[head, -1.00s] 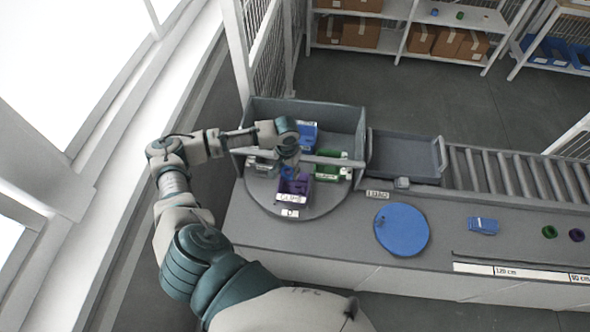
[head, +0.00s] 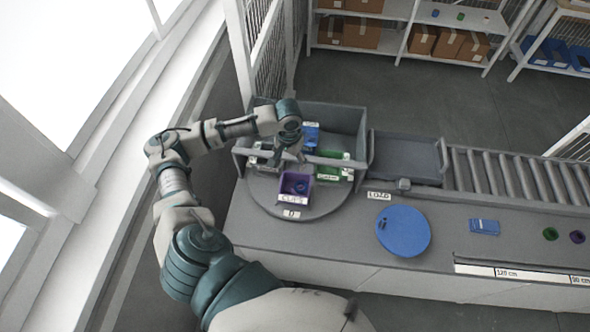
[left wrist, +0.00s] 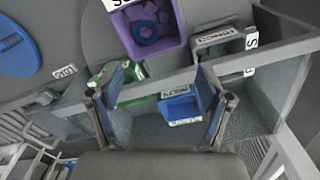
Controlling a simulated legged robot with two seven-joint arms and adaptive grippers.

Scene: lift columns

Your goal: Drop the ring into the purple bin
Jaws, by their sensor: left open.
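The purple bin (head: 283,190) stands at the front of the round grey turntable (head: 325,203), with a white label on its front. A blue ring (left wrist: 145,32) lies inside the purple bin (left wrist: 173,44) in the left wrist view, and shows as a small dark blue shape (head: 301,188) in the head view. My left gripper (head: 290,153) is above and behind the bin, clear of it. In the left wrist view my left gripper (left wrist: 160,92) has its fingers wide apart with nothing between them. My right gripper does not show.
A green bin (head: 333,172), a blue bin (head: 311,133) and a grey bin share the turntable, crossed by grey divider walls. A blue disc (head: 403,231), a blue block (head: 484,227), a green ring (head: 550,234) and a purple ring (head: 577,237) lie on the bench.

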